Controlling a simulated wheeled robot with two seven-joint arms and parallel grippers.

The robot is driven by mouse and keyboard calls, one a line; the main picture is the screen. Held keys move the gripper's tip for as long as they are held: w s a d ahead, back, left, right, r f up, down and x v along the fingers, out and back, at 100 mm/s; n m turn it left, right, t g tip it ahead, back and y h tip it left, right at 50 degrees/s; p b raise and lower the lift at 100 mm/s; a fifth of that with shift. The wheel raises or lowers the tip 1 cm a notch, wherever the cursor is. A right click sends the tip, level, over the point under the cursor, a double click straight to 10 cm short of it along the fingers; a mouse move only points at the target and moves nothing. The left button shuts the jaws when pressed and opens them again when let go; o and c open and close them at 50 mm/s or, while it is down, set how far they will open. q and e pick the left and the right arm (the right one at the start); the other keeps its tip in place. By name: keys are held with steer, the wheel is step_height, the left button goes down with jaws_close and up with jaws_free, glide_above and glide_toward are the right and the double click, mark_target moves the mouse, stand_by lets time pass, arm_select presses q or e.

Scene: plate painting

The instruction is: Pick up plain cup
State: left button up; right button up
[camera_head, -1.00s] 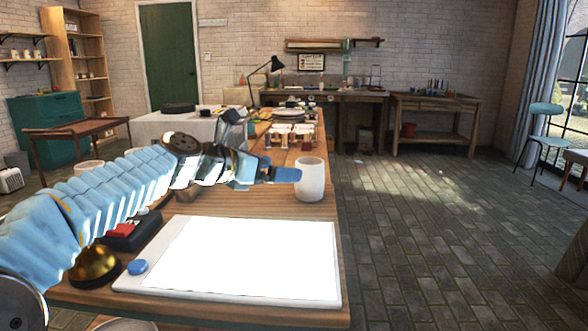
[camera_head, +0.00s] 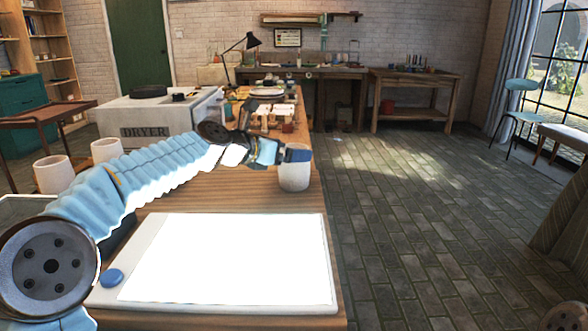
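The plain white cup (camera_head: 294,179) stands upright on the wooden table, behind the bright white panel and near the table's right edge. My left arm reaches in from the left. Its gripper (camera_head: 292,154) is at the cup's upper part, and its blue fingertips cover part of the rim. I cannot tell whether the fingers are around the cup or touching it, nor how far apart they are. My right gripper is not in view.
The bright white panel (camera_head: 225,260) with a blue knob (camera_head: 112,278) fills the table's front. Two more white cups (camera_head: 53,175) (camera_head: 106,151) stand at left. A box marked DRYER (camera_head: 150,115) is behind my arm. Floor lies open to the right.

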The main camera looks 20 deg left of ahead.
arm_select(q)
steer(key=x, duration=0.3)
steer(key=shift+r, duration=0.1)
steer(key=c, duration=1.5)
steer(key=shift+r+p, duration=0.4)
steer(key=shift+r, duration=0.15)
steer(key=s+a+r, duration=0.3)
steer(key=r, duration=0.1)
steer(key=s+a+r+p, duration=0.1)
steer(key=s+a+r, duration=0.2)
steer(key=s+r, duration=0.1)
steer(key=s+a+r, duration=0.3)
steer(key=r, duration=0.1)
steer(key=shift+s+a+p, duration=0.2)
steer(key=shift+s+p, duration=0.05)
steer(key=shift+p, duration=0.05)
steer(key=shift+s, duration=0.1)
